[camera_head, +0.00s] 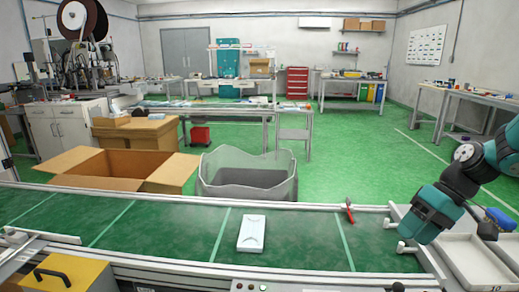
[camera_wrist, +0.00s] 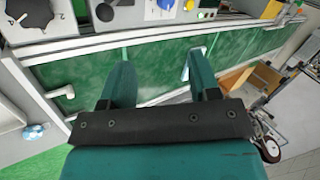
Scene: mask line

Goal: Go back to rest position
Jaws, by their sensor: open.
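My gripper (camera_head: 418,226) is at the right of the head view, over the right part of the conveyor and beside the grey trays. In the wrist view its two teal fingers (camera_wrist: 160,75) stand apart with nothing between them. A white mask pack (camera_head: 251,233) lies flat on the green conveyor belt (camera_head: 175,230), well to the left of my gripper. In the wrist view a pale edge, probably of that pack (camera_wrist: 188,66), shows beside the right finger, which hides part of it.
Grey trays (camera_head: 480,262) lie under my arm. A red-handled tool (camera_head: 349,210) is at the conveyor's far rail. Behind the belt stand an open cardboard box (camera_head: 120,172) and a clear-lined bin (camera_head: 248,175). A yellow box (camera_head: 65,275) sits front left. Green floor beyond is largely free.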

